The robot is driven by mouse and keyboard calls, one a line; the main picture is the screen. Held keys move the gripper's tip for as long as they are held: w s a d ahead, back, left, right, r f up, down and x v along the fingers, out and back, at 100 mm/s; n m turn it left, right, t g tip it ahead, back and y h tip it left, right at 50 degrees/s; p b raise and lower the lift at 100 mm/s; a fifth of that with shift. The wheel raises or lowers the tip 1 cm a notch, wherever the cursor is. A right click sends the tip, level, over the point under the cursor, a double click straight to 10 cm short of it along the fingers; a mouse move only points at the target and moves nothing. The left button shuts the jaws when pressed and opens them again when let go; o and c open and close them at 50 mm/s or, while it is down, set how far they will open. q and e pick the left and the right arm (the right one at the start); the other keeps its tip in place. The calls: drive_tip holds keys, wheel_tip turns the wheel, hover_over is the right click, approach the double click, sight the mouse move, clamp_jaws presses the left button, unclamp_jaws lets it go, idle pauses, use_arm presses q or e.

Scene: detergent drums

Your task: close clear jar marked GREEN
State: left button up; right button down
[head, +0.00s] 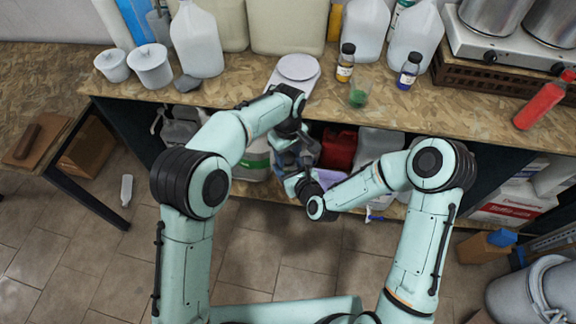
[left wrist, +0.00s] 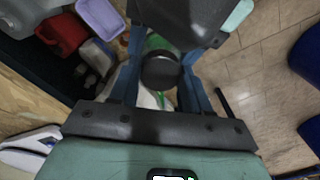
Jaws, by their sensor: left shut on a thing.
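A small clear jar (head: 358,97) with green contents stands on the worktop, with no lid visible on it; I cannot read a marking. My left gripper (head: 290,155) is in front of the worktop's edge, left of the jar and lower. In the left wrist view its blue fingers are shut on a dark round lid (left wrist: 160,70). What lies under the lid is mostly hidden. My right gripper (head: 298,184) is close to the left one, and its fingers are too hidden to read.
A bottle with a yellow label (head: 345,66) and one with a blue label (head: 408,73) stand beside the jar. A white scale (head: 297,67) is to the left. Large jugs line the back. A red bottle (head: 543,103) lies right.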

use_arm(q)
drive_tip(key=m, duration=0.4)
drive_tip(key=shift+m, duration=0.3)
drive_tip(key=m, duration=0.9)
drive_tip(key=shift+f, duration=0.1)
drive_tip(key=m, duration=0.4)
drive_tip(key=o, duration=1.2)
